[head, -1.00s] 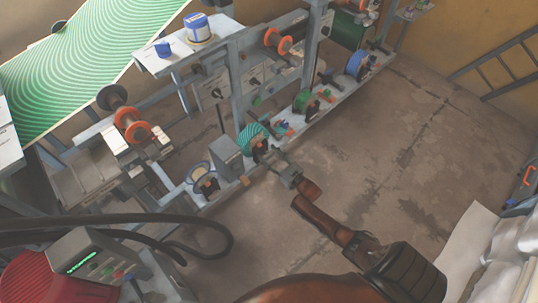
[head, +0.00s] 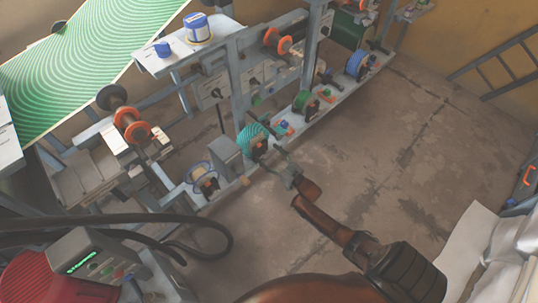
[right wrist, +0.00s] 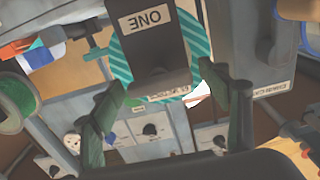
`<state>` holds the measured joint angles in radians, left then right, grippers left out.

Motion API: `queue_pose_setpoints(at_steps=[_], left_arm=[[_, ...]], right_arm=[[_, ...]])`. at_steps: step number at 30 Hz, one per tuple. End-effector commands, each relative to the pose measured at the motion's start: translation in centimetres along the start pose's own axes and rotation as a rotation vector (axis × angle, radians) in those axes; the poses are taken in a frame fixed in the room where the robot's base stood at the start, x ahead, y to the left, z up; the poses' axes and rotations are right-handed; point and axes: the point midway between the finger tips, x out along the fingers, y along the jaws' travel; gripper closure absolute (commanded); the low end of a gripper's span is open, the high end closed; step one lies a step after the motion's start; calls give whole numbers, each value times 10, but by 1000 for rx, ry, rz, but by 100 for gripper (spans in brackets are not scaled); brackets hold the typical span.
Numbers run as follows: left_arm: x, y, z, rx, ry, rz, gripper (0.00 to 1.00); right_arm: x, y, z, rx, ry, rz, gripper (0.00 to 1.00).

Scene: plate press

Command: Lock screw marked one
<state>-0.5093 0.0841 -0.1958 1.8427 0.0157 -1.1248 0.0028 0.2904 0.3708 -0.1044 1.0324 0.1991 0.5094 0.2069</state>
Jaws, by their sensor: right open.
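The part marked ONE is a dark block with a white label (right wrist: 147,20), upside down in the right wrist view. It stands in front of a teal striped disc (right wrist: 197,45), which also shows in the head view (head: 253,139). My right gripper (right wrist: 168,112) is open, with one green finger on each side below the block's lower end. I cannot tell whether either finger touches it. In the head view my right gripper (head: 276,158) is right beside the striped disc at the machine's lower rail. My left gripper is not in view.
A grey box (head: 225,157) stands left of the striped disc. Green (head: 302,101) and blue (head: 358,64) spools sit farther along the rail. Panels with dark knobs (right wrist: 150,130) lie behind the fingers. The floor (head: 400,150) to the right is clear.

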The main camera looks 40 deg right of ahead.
Motion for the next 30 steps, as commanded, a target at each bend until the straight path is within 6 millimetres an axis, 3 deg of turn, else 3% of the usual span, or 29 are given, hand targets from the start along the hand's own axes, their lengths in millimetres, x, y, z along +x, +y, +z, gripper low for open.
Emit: queue_pose_setpoints(at_steps=[5, 18, 24, 30], left_arm=[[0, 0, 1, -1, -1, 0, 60], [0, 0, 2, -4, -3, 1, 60], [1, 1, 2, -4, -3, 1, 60], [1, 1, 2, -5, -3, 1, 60]], right_arm=[[-18, 0, 2, 0, -3, 1, 30], [-102, 1, 1, 1, -2, 1, 30], [-118, 0, 0, 1, -1, 1, 30], [-120, 0, 0, 1, -1, 1, 30]])
